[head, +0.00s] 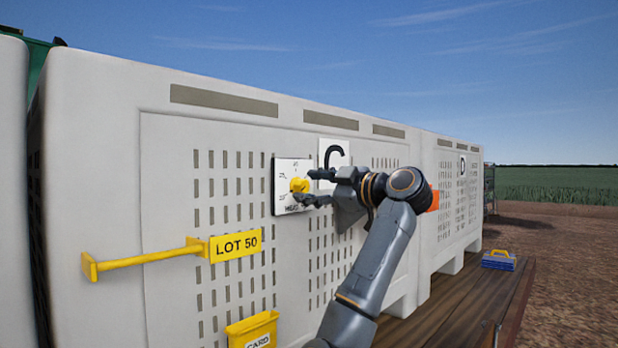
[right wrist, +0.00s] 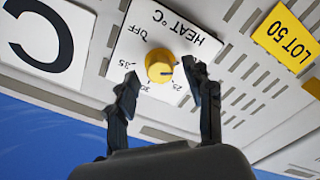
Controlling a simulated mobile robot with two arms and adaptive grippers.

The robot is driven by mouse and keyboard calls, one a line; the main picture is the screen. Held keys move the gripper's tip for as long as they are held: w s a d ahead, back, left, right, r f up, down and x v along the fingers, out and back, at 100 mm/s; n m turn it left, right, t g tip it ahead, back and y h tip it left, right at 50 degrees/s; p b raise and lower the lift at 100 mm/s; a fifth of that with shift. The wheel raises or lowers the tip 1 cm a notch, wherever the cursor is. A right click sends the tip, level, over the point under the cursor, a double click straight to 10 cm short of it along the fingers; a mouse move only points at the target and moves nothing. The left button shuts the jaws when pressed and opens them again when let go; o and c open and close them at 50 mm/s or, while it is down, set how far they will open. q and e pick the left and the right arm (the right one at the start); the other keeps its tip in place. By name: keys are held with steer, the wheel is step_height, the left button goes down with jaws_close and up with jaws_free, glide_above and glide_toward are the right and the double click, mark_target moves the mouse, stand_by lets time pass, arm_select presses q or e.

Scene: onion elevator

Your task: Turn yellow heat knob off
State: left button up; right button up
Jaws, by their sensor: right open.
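The yellow heat knob (head: 299,185) sits on a white plate (head: 284,168) on the front of the large pale bin. In the right wrist view the knob (right wrist: 160,67) appears upside down, with OFF, HEAT °C and temperature numbers printed around it. A dark mark shows on the knob's face, but I cannot tell which setting it points to. My right gripper (head: 314,187) is open in front of the plate. In the right wrist view its fingers (right wrist: 160,78) stand on either side of the knob, with visible gaps. My left gripper is out of view.
A white card with a C (head: 334,152) is beside the plate. A yellow bar (head: 145,257) with a LOT 50 sign (head: 236,246) sticks out at left, above a yellow card holder (head: 253,331). A second bin D (head: 450,190) stands beyond, near a blue-and-yellow case (head: 498,261).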

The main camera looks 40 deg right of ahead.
steer(key=shift+w, duration=0.4)
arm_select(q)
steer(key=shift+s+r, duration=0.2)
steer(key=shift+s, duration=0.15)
arm_select(e)
jaws_close()
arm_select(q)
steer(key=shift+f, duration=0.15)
arm_select(e)
steer(key=shift+f, duration=0.1)
